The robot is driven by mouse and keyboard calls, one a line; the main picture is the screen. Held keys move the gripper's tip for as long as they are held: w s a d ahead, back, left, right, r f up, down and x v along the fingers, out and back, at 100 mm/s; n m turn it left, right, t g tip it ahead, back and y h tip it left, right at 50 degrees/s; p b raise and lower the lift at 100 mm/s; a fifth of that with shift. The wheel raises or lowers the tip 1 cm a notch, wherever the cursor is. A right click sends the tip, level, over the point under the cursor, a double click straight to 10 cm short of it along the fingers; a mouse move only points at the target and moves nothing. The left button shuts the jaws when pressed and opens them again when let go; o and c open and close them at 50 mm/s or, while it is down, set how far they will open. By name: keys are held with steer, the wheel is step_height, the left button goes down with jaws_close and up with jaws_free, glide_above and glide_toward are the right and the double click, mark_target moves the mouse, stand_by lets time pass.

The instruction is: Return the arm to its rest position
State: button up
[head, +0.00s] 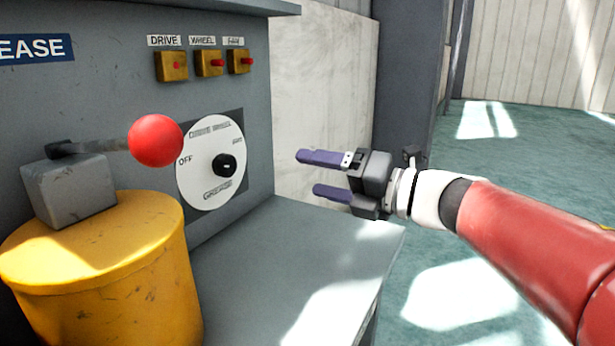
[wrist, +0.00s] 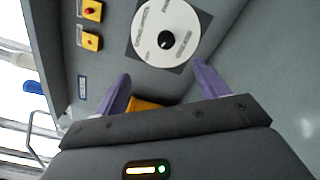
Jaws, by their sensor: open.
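My gripper (head: 318,174) is at the end of my red and white arm, in the middle of the head view. Its two purple fingers are spread apart, with nothing between them. It points left toward the grey control panel (head: 110,95), to the right of the white dial (head: 208,180) and apart from it. In the wrist view the fingers (wrist: 162,88) frame the lower area below the dial (wrist: 180,38), with a bit of yellow between them.
A lever with a red ball knob (head: 155,140) stands over a yellow drum (head: 100,250) at left. Yellow switches (head: 209,63) line the panel's top. A grey ledge (head: 270,250) lies below my gripper. Open green floor (head: 540,150) is at right.

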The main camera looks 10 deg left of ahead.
steer(key=shift+s+d+r, duration=0.2)
steer(key=shift+d, duration=0.4)
